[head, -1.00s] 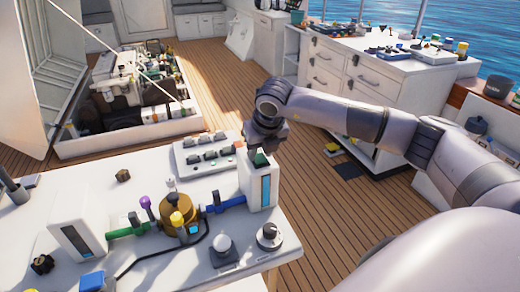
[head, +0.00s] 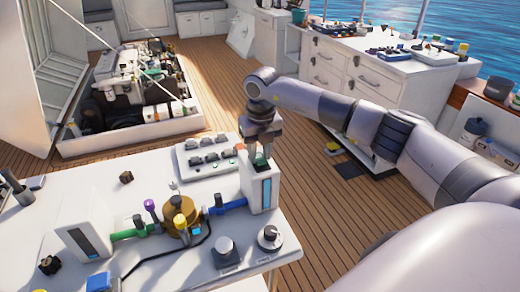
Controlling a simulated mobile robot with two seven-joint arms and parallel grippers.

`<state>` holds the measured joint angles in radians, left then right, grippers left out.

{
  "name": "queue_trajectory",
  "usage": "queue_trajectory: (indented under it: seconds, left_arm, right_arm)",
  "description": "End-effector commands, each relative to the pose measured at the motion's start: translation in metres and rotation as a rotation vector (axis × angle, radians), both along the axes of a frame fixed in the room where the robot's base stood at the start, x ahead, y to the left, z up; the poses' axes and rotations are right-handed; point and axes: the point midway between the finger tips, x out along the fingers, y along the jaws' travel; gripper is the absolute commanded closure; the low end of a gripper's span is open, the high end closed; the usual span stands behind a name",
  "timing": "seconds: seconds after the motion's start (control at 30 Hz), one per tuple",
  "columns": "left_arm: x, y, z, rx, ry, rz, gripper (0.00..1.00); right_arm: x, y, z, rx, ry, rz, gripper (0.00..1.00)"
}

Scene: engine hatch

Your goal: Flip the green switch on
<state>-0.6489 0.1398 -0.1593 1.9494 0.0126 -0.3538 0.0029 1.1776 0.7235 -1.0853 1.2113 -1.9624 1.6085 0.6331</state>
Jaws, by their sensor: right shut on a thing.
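The green switch (head: 262,161) is a small green piece on top of a white upright box with a blue strip (head: 266,192), at the right end of the white table. My right gripper (head: 264,155) points straight down over this box. Its two fingers are on either side of the green piece and shut on it. The fingers partly hide the green piece, so its exact tilt is hard to tell. My left gripper is not in view.
A grey-white panel with several toggles (head: 207,153) lies just left of the box. A brass valve body (head: 180,215) with blue and green pipes stands mid-table. A round dial (head: 270,238) sits near the front edge.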

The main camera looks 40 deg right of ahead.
Motion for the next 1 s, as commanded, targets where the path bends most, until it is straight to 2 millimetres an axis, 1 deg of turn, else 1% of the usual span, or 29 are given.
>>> queue_trajectory:
  seconds: [0.33, 0.37, 0.4, 0.43, 0.67, 0.77, 0.87, 1.0]
  left_arm:
    - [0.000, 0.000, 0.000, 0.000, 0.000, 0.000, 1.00]
    - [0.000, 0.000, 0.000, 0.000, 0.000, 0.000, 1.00]
    - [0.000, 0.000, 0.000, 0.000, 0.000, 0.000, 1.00]
    - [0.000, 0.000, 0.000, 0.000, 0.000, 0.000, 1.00]
    - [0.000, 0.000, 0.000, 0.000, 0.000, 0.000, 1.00]
    - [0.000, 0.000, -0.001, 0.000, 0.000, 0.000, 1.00]
    - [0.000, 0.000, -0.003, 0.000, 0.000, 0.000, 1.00]
    - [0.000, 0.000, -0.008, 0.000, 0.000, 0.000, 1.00]
  right_arm:
    - [0.000, -0.001, 0.001, 0.001, 0.006, -0.001, 0.98]
    - [0.000, -0.001, 0.001, 0.001, 0.006, -0.001, 0.58]
    - [0.000, -0.001, 0.001, 0.001, 0.005, -0.001, 0.45]
    - [0.000, 0.000, 0.001, 0.001, 0.005, -0.001, 0.43]
    - [0.000, 0.000, 0.001, 0.002, 0.005, 0.000, 0.43]
    - [0.001, 0.000, 0.004, 0.002, 0.004, 0.000, 0.43]
    - [0.001, 0.000, 0.016, 0.002, 0.000, 0.000, 0.43]
    - [-0.001, 0.001, 0.039, 0.003, -0.001, 0.001, 0.43]
